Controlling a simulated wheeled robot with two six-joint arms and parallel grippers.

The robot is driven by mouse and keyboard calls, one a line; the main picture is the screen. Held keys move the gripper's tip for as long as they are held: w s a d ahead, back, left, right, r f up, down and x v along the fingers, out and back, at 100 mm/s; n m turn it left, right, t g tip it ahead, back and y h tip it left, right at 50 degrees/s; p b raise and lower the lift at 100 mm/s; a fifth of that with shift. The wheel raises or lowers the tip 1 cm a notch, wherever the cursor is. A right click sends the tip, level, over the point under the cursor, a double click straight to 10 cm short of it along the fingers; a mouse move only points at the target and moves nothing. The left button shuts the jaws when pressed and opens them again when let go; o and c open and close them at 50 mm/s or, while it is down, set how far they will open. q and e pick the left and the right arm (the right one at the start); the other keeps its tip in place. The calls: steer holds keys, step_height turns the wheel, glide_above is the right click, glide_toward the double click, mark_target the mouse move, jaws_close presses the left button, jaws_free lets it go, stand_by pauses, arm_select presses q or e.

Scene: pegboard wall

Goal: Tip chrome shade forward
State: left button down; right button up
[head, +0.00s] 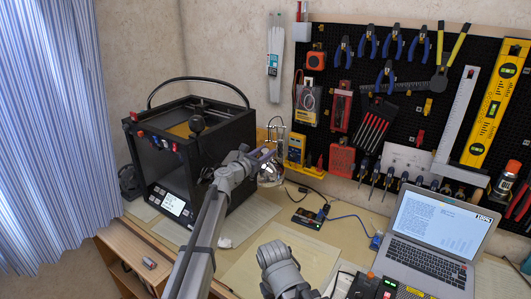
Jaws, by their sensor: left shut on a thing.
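The chrome shade (271,174) is a small, shiny lamp head near the back of the bench, just right of the black printer-like box. Thin metal lamp arms (277,131) rise above it. My left gripper (266,156) reaches in from the lower left and is shut on the shade at its upper side. The gripper and wrist partly cover the shade, so its exact tilt is hard to tell.
The black box machine (185,150) stands close on the left. A yellow multimeter (295,149) is just right of the shade. A small circuit board (308,219) with cables and an open laptop (430,240) lie to the right.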

arm_select(q)
steer(key=shift+w+d+r+p, duration=0.15)
steer(key=shift+r+p, duration=0.15)
steer(key=shift+p, duration=0.55)
arm_select(e)
steer(key=shift+r, duration=0.9)
arm_select(q)
steer(key=shift+f+g+y+p, duration=0.2)
steer(key=shift+g+y+p, duration=0.25)
steer(key=shift+g+y, duration=0.05)
arm_select(e)
steer(key=shift+r, duration=0.4)
arm_select(q)
steer(key=shift+c, duration=2.2)
jaws_free()
steer(key=v, duration=0.8)
steer(key=shift+p, duration=0.4)
steer(key=shift+w, duration=0.15)
arm_select(e)
steer(key=shift+r, duration=0.45)
